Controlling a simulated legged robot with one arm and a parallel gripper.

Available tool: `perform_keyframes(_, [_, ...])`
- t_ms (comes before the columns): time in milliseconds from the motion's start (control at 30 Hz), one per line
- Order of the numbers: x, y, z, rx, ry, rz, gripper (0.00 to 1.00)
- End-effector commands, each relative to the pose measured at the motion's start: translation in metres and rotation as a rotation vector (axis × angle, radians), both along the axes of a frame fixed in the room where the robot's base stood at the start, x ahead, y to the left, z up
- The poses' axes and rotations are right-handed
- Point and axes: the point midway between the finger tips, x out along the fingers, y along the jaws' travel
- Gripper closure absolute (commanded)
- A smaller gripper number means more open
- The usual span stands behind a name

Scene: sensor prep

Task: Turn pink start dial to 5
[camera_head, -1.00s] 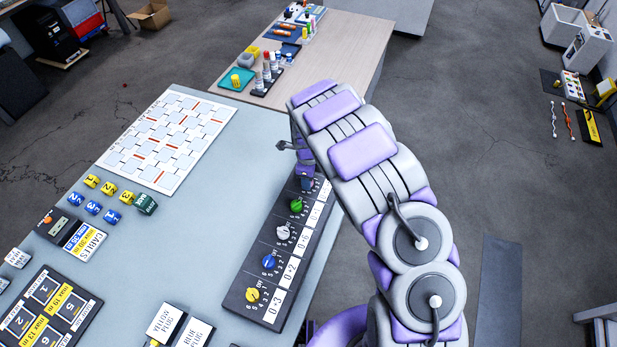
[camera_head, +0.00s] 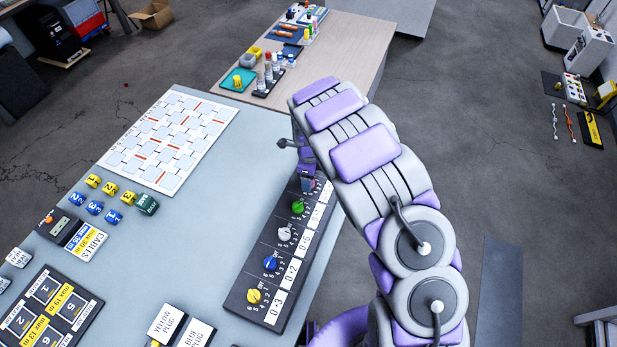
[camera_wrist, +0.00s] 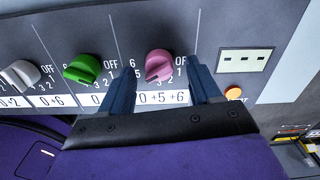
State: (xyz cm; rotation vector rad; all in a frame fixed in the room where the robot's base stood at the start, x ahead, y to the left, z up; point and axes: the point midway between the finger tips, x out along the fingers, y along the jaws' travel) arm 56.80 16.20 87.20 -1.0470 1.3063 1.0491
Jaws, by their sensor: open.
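The pink dial (camera_wrist: 158,65) is on the dark panel in the wrist view, above a white label reading "0 +5 +6". Printed marks around it include OFF, 1, 2 and 5. I cannot tell surely which mark it points to. My gripper (camera_wrist: 162,70) is open, with one blue finger left of the dial and one right of it. The fingers look apart from the dial. In the head view my arm's end hides most of the pink dial at the panel's far end.
In the wrist view the green dial (camera_wrist: 82,69) is left of my left finger. An orange button (camera_wrist: 233,93) is close to my right finger.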

Motion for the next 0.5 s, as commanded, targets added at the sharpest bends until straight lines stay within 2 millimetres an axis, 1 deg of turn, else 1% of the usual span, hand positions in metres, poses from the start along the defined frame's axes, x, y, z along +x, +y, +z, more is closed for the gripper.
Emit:
perform_keyframes(33, [0.001,0.001,0.011,0.000,-0.004,0.001,0.37])
perform_keyframes(100, [0.002,0.001,0.026,0.000,-0.008,0.001,0.37])
perform_keyframes(500, [0.002,0.002,0.114,-0.002,-0.005,0.000,0.37])
